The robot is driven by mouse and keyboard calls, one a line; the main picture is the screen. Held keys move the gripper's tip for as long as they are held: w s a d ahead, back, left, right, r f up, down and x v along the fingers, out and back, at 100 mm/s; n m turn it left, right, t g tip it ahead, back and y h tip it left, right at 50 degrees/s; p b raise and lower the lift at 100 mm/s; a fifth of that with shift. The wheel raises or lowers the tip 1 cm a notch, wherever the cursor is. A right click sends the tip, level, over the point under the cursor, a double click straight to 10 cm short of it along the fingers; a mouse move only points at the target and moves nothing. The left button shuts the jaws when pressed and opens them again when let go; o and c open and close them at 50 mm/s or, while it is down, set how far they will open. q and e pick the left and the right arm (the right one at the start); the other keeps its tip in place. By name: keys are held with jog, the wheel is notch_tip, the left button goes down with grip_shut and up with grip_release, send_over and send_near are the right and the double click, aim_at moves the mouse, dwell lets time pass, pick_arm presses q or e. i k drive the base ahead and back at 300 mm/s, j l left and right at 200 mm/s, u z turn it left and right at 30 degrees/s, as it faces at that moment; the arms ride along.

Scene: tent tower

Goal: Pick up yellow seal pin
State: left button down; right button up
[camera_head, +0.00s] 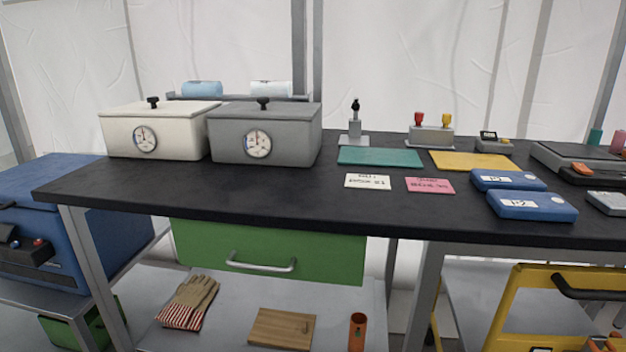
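The yellow seal pin (446,120) stands upright in the right part of a small grey holder (430,134) at the back of the black table. A red pin (419,118) stands beside it on the left in the same holder. The lower ends of both pins are hidden in the holder. Neither of my grippers shows in the head view.
In front of the holder lie a yellow mat (470,161) and a green mat (380,156). A grey stand with a black-topped tool (355,126) is to its left. Blue boxes (530,205) lie front right. The front middle of the black table (300,196) is clear.

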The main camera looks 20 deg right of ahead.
aim_at(446, 119)
jog(key=k+l+z, duration=0.2)
jog(key=l+z, duration=0.15)
jog(key=l, duration=0.8)
jog(key=l+z, duration=0.35)
jog(key=l, duration=0.75)
jog(key=i+l, duration=0.1)
jog(key=l, duration=0.35)
jog(key=l+z, duration=0.15)
jog(key=l, duration=0.25)
jog(key=i+l, duration=0.15)
jog(key=l, duration=0.25)
jog(key=i+l+z, duration=0.1)
jog(key=l, duration=0.35)
